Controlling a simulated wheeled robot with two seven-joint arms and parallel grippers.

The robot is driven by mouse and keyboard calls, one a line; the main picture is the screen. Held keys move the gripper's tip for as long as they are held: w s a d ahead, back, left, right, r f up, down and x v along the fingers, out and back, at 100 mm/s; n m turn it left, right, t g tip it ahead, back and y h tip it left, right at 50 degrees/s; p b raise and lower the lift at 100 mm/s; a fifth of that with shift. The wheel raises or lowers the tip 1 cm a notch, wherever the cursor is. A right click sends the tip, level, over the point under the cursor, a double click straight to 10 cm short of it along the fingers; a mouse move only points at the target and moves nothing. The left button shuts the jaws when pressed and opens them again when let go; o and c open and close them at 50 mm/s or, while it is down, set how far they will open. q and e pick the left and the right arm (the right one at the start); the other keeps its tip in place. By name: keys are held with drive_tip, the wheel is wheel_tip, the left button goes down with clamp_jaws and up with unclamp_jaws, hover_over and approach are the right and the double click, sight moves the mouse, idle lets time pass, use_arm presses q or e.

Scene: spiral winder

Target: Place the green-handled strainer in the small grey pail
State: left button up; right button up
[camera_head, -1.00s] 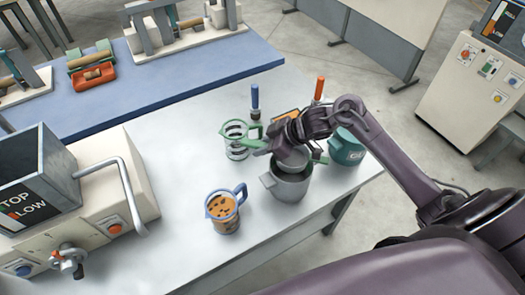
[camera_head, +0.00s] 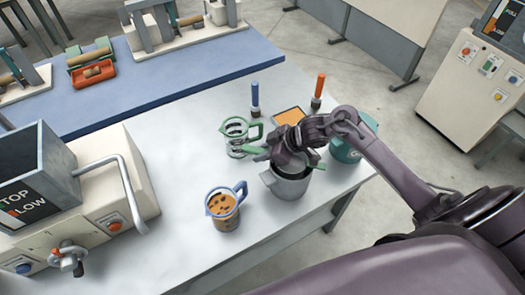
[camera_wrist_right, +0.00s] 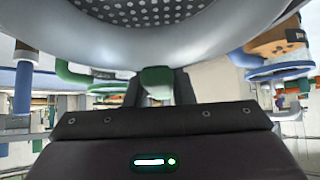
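The small grey pail (camera_head: 287,188) stands on the grey table, right of centre in the head view. My right gripper (camera_head: 272,153) is just above its far left rim and appears shut on the green-handled strainer (camera_head: 297,168). The strainer's grey bowl is at the pail's mouth, with its lower part hidden by the pail wall. A green end (camera_head: 318,164) sticks out to the right. In the right wrist view the perforated strainer bowl (camera_wrist_right: 150,12) fills the top, with green handle (camera_wrist_right: 156,80) between the fingers. My left gripper is out of view.
A green-handled clear jug (camera_head: 237,138) stands left of my gripper. A blue-handled jug (camera_head: 223,210) with orange contents stands left of the pail. A teal pot (camera_head: 350,150) is close behind on the right. Blue (camera_head: 255,98) and orange-handled (camera_head: 318,92) tools stand farther back.

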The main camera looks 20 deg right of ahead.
drive_tip(key=o, duration=0.4)
drive_tip(key=shift+r, duration=0.3)
drive_tip(key=b+v, duration=0.1)
drive_tip(key=v, duration=1.1)
drive_tip(key=shift+r, duration=0.35)
